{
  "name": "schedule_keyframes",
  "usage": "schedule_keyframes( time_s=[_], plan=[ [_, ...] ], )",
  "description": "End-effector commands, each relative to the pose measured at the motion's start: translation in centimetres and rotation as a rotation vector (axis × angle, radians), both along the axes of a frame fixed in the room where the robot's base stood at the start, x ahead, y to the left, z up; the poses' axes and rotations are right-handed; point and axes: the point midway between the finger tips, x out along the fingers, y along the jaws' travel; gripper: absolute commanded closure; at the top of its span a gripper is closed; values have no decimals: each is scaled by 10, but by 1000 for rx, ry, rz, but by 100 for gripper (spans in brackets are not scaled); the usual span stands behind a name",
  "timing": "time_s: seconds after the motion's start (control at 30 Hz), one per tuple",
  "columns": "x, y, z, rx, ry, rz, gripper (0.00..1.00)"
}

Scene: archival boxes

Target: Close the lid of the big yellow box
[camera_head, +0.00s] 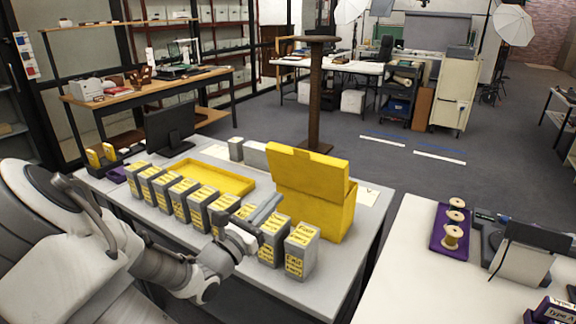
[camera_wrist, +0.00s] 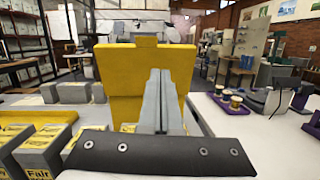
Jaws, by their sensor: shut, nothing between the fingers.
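The big yellow box (camera_head: 337,213) stands on the grey table, right of a row of small boxes. Its yellow lid (camera_head: 308,173) is open and stands up, leaning back, with a tab at its top edge. The lid also fills the middle of the wrist view (camera_wrist: 120,78). My gripper (camera_head: 268,207) is in front of the box, to its left, above the row of small boxes. Its fingers (camera_wrist: 160,82) are shut together, empty, and point toward the box. I cannot tell from the wrist view whether they touch it.
Several grey boxes with yellow labels (camera_head: 301,252) stand in a row under and beside my gripper. A shallow yellow tray (camera_head: 203,176) and a dark monitor (camera_head: 170,127) are further left. A white table (camera_head: 410,270) with a purple tray of spools (camera_head: 440,238) is at the right.

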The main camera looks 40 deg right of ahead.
Motion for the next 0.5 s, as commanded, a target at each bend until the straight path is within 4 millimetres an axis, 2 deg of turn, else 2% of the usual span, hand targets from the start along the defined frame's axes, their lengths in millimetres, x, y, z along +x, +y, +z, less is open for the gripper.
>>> schedule_keyframes(
  time_s=[0.13,0.27,0.5],
  plan=[
    [14,4,1,-63,49,49,100],
    [19,-4,4,-73,55,57,100],
    [29,-47,15,-72,55,53,100]
  ],
)
